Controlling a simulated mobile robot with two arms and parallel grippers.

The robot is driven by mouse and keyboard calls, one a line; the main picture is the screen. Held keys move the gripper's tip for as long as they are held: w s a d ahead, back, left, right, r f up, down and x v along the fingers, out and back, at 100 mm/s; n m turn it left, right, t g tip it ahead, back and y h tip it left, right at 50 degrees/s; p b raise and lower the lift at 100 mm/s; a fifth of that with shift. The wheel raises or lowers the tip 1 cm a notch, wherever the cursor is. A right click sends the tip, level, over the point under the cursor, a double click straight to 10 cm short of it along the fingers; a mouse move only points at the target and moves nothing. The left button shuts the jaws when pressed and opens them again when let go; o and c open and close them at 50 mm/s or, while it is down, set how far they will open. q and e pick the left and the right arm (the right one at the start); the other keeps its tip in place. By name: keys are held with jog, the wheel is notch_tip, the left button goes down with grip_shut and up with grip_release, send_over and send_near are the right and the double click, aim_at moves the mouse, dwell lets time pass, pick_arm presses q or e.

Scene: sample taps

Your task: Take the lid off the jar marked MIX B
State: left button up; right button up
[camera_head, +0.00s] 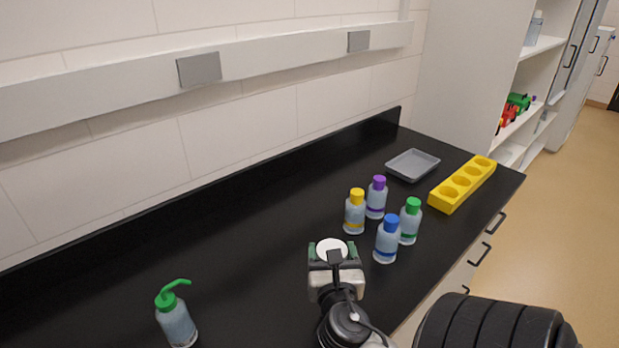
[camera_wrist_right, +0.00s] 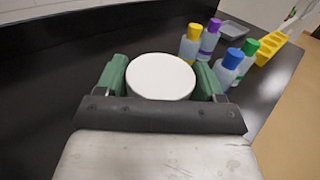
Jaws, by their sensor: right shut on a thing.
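A white round lid (camera_head: 331,248) shows between the fingers of my right gripper (camera_head: 336,254) in the head view. In the right wrist view the lid (camera_wrist_right: 160,75) fills the gap between the green finger pads, with one pad on each side. My right gripper (camera_wrist_right: 160,82) is shut on it. The jar body below is hidden by the lid and gripper, so I cannot tell whether lid and jar are apart. No MIX B marking is readable. My left gripper is not in view.
On the black counter (camera_head: 240,230), bottles with yellow (camera_head: 355,212), purple (camera_head: 376,198), green (camera_head: 411,221) and blue (camera_head: 387,240) caps stand right of the gripper. Behind are a grey tray (camera_head: 412,165) and yellow rack (camera_head: 445,197). A green-topped wash bottle (camera_head: 175,320) stands front left. The counter's middle left is clear.

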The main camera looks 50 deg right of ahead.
jog(key=shift+s+d+r, duration=0.2)
jog(key=shift+s+r, duration=0.2)
jog(key=shift+s, duration=0.2)
jog(key=shift+s+d+r, duration=0.2)
jog(key=shift+s+r, duration=0.15)
jog(key=shift+s, duration=0.25)
jog(key=o, duration=0.3)
jog(key=c, duration=0.7)
